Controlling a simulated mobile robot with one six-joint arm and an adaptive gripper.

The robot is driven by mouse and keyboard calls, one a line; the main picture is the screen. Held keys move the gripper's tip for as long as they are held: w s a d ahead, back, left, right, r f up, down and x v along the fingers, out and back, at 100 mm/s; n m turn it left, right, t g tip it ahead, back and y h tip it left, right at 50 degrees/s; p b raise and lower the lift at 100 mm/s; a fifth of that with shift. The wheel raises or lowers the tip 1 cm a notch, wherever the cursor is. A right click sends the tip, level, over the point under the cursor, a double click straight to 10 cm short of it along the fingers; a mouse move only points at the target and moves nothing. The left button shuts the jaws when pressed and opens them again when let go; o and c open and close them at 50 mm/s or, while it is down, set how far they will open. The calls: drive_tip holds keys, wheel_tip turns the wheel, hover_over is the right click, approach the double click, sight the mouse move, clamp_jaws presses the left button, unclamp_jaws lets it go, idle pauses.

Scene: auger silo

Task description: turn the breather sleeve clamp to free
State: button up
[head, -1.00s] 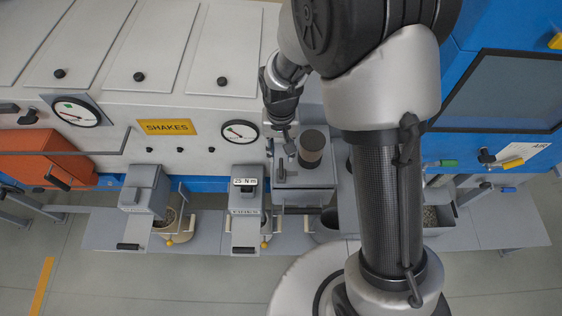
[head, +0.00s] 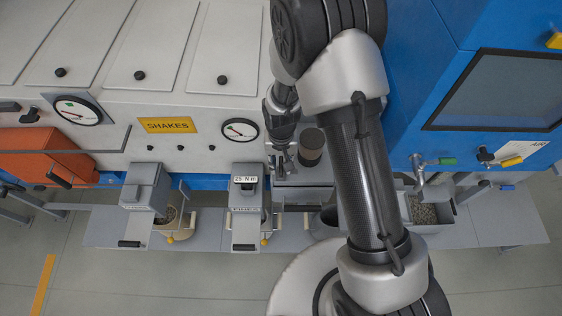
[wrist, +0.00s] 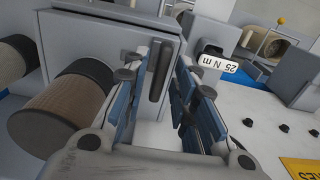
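The breather sleeve, a brown cylinder with a dark cap (head: 311,147), stands on a grey housing and shows large at the left of the wrist view (wrist: 62,108). A dark upright lever (wrist: 161,72), which looks like the sleeve clamp, is on the grey housing face beside it. My gripper (wrist: 160,80) is open, with its blue-padded fingers on either side of the lever in the picture. I cannot tell whether either finger touches it. In the head view my gripper (head: 281,158) is just left of the sleeve, and the lever is hidden.
A grey box labelled 25 N m (head: 245,190) stands left of my gripper. A white panel with a SHAKES sign (head: 167,125) and a round gauge (head: 240,130) lies behind. A blue cabinet with a screen (head: 500,90) is at the right. Bins stand along the grey shelf (head: 205,232).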

clamp_jaws()
idle(0.4)
drive_tip(key=n+b, duration=0.3)
drive_tip(key=n, duration=0.1)
drive_tip(key=shift+f, duration=0.15)
drive_tip(key=n+b, duration=0.2)
drive_tip(key=n, duration=0.2)
drive_tip(key=shift+b, duration=0.4)
drive_tip(key=n+b, duration=0.2)
drive_tip(key=n, duration=0.3)
drive_tip(key=n+b, duration=0.1)
drive_tip(key=n, duration=0.3)
drive_tip(key=shift+n+b, duration=0.35)
drive_tip(key=shift+n, duration=0.05)
drive_tip(key=shift+o, duration=1.1)
unclamp_jaws()
